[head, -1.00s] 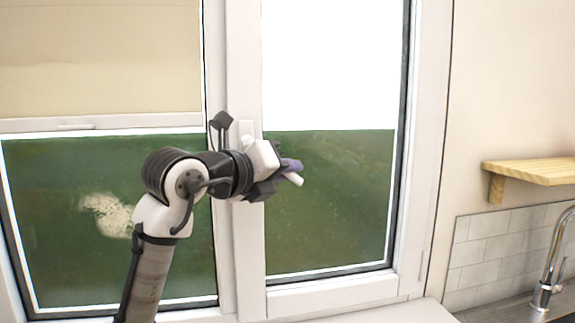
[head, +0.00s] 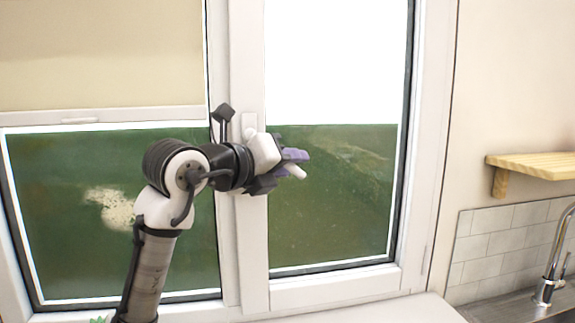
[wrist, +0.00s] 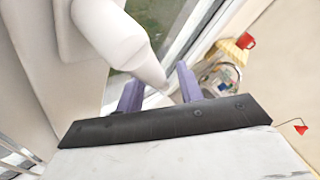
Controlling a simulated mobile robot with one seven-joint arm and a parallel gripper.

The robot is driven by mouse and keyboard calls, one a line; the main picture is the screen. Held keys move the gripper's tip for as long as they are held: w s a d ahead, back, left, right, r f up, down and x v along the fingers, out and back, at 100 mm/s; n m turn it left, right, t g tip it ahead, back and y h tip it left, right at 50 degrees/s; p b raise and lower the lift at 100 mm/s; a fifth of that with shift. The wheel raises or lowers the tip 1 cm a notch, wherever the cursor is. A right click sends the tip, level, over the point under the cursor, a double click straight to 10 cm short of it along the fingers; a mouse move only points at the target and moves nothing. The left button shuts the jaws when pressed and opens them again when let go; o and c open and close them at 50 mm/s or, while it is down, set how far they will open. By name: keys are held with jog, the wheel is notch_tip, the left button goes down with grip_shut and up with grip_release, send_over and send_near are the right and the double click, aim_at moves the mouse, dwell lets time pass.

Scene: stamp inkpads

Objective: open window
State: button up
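The window (head: 330,200) has a white frame, and its right sash looks closed. The white handle (head: 296,171) sticks out sideways to the right from its base on the sash's left stile, partly hidden by my gripper. In the wrist view the handle (wrist: 118,38) runs from upper left down to the middle, with its rounded tip near the fingers. My gripper (head: 292,163) is at the handle, its purple fingers apart. In the wrist view the gripper (wrist: 160,90) has a finger on each side of the handle's tip; contact cannot be told.
A beige blind (head: 100,55) covers the upper left pane. A wooden shelf (head: 532,166) and a chrome tap (head: 555,262) stand to the right. The wrist view shows a red mug (wrist: 245,41) on the shelf. Open room lies in front of the right sash.

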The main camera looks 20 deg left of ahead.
jog(key=b+v, duration=0.3)
jog(key=v, duration=1)
jog(key=shift+s+r, duration=0.15)
jog(key=shift+s, duration=0.1)
